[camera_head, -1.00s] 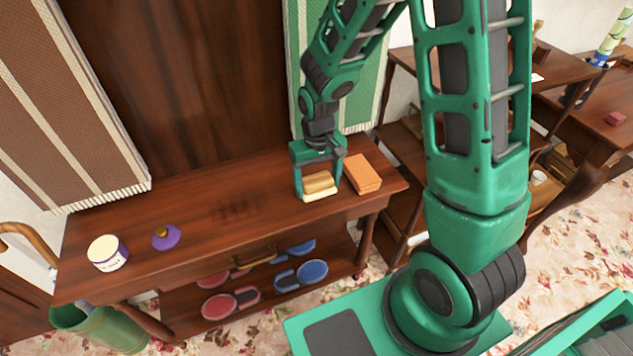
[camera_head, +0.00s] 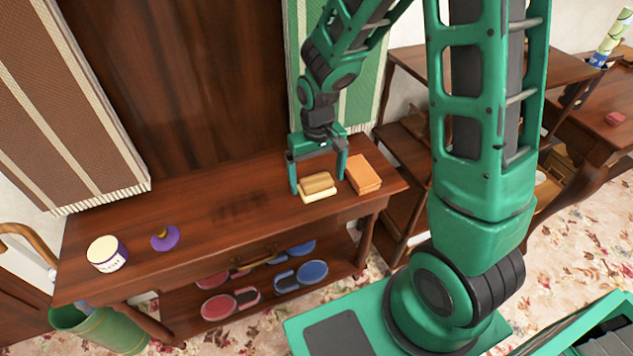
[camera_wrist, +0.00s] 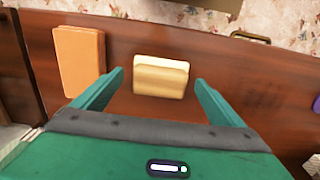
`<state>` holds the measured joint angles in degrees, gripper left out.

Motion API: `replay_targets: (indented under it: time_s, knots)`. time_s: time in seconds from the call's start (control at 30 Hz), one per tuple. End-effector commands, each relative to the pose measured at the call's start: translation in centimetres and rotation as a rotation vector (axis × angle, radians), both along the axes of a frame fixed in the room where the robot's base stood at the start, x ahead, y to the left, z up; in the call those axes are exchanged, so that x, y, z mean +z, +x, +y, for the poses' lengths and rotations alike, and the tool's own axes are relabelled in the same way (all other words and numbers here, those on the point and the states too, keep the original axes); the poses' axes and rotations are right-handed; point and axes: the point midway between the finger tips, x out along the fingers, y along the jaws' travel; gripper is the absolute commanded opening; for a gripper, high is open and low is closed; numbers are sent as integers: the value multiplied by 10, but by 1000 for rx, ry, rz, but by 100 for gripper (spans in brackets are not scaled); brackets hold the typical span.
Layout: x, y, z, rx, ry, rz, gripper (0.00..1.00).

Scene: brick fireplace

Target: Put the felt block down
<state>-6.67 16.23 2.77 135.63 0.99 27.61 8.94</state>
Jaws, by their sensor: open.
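The felt block (camera_head: 318,187), tan on top with a cream layer below, rests on the wooden table near its right end. It also shows in the wrist view (camera_wrist: 161,76). My gripper (camera_head: 319,184) is open, with one finger on each side of the block. In the wrist view, my gripper (camera_wrist: 159,82) shows clear gaps between both fingers and the block. Nothing is held.
An orange block (camera_head: 362,173) lies on the table (camera_head: 215,205) just right of my gripper. A purple item (camera_head: 165,238) and a white tub (camera_head: 107,254) stand at the left. Red and blue brushes lie on the shelf below. The table's middle is clear.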

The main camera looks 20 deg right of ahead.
Motion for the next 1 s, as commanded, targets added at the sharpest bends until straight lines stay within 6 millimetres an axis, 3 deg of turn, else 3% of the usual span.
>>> replay_targets:
  time_s: [0.4,0.6,0.83,1.0]
  knots:
    - [78,1,0,1,1,-4,92]
    - [94,0,0,1,0,-1,92]
    - [98,-1,-2,-3,-1,0,92]
    - [116,-20,-37,-71,-19,-8,92]
